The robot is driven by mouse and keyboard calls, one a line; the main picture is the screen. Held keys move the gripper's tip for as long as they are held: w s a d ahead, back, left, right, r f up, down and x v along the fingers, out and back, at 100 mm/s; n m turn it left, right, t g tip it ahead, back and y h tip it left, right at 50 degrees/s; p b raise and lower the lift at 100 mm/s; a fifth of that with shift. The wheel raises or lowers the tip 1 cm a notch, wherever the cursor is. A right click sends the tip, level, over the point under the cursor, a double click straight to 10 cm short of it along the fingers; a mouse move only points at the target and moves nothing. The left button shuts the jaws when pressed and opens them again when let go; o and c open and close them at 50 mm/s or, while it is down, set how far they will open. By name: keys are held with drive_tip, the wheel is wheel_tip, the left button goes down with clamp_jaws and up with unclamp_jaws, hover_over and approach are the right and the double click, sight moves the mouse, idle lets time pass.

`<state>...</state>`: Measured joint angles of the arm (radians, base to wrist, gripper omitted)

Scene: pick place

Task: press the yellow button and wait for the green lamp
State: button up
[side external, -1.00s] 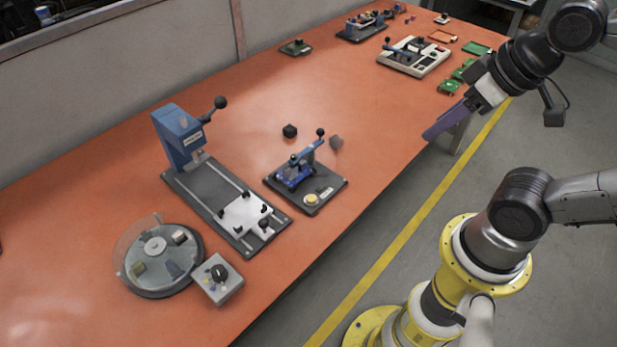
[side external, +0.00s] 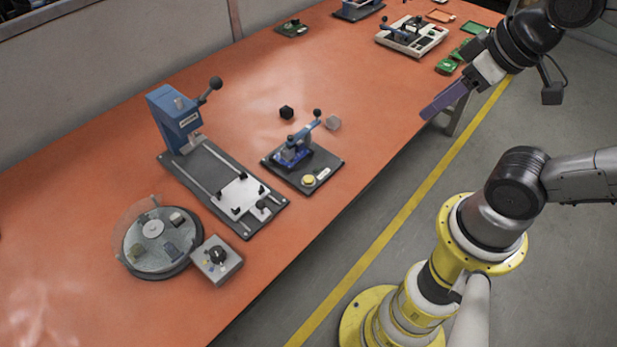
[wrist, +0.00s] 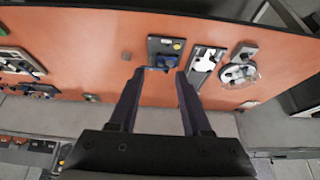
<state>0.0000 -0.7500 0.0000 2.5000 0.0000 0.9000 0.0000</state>
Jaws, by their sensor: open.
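The yellow button (side external: 309,180) sits on the front corner of a dark base plate (side external: 325,168) that also carries a blue toggle clamp (side external: 292,154). The button also shows in the wrist view (wrist: 177,46), beyond my fingertips. My gripper (side external: 436,108) is open and empty, held off to the right of the plate, near the table's front edge. Its two dark fingers stand apart in the wrist view (wrist: 160,74). Nothing touches the button. I cannot make out a lit green lamp in either view.
A blue press (side external: 176,118) with a sliding plate stands left of the clamp. A round turntable (side external: 153,228) and a knob box (side external: 217,260) are at the front left. A black cube (side external: 286,112) and a grey cube (side external: 333,123) lie behind the clamp.

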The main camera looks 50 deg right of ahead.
clamp_jaws()
idle(1.5)
